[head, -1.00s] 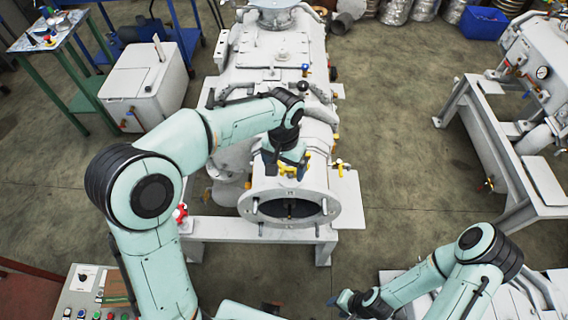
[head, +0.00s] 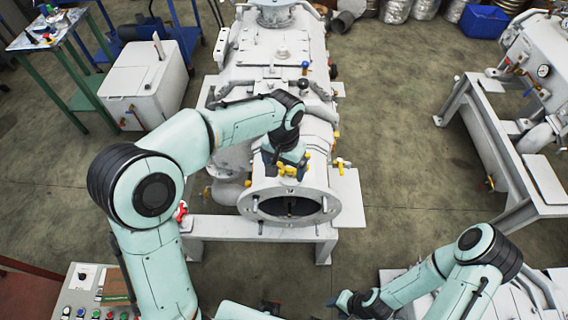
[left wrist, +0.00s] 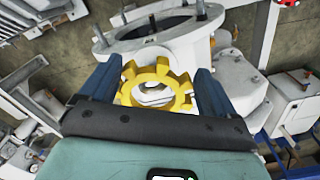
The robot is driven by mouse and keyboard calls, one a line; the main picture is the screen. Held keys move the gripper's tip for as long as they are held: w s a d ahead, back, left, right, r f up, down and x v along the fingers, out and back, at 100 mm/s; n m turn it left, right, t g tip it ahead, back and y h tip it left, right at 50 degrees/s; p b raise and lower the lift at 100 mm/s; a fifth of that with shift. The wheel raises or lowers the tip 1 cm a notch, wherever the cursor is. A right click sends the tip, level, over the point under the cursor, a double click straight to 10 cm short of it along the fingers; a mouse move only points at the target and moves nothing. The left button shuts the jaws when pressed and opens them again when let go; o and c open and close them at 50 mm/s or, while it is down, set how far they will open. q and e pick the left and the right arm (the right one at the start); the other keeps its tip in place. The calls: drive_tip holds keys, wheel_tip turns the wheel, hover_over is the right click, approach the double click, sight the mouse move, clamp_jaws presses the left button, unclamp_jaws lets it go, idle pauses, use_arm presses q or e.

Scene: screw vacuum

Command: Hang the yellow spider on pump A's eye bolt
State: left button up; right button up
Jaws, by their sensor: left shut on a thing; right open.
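The yellow spider (left wrist: 157,86) is a toothed ring with an open centre. My left gripper (left wrist: 157,88) is shut on it, one blue finger at each side. In the head view the left gripper (head: 284,166) points down above the round end flange of the grey pump (head: 283,44), and only part of the spider (head: 287,170) shows. A pale surface shows through the ring's hole in the left wrist view. I cannot make out the eye bolt or whether the spider touches it. My right gripper (head: 340,301) is open and empty at the lower right.
The flange (head: 246,206) has studs around its opening. Yellow-handled valves (head: 341,163) sit to its right, a red handle (head: 181,211) to its left. Another pump stands on a frame (head: 490,150) at the right. The floor between is clear.

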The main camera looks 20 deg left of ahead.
sight(284, 183)
use_arm(q)
drive_tip(key=shift+f+b, duration=1.35)
drive_tip(key=shift+f, duration=1.5)
use_arm(e)
drive_tip(key=shift+s+f, duration=0.6)
drive_tip(key=shift+f, duration=0.3)
drive_tip(key=shift+s+f, duration=0.55)
drive_tip(key=shift+f, duration=0.3)
use_arm(q)
drive_tip(key=o, duration=0.8)
wheel_tip(284, 183, up, 14)
drive_tip(key=shift+f+p, duration=0.25)
drive_tip(key=shift+p, duration=0.7)
use_arm(e)
drive_tip(key=shift+w+r, duration=0.4)
drive_tip(key=shift+r, duration=0.2)
drive_tip(key=shift+w+r, duration=0.35)
drive_tip(key=shift+r, duration=0.25)
use_arm(q)
drive_tip(key=shift+s+f, duration=0.1)
use_arm(e)
drive_tip(key=shift+s, duration=0.15)
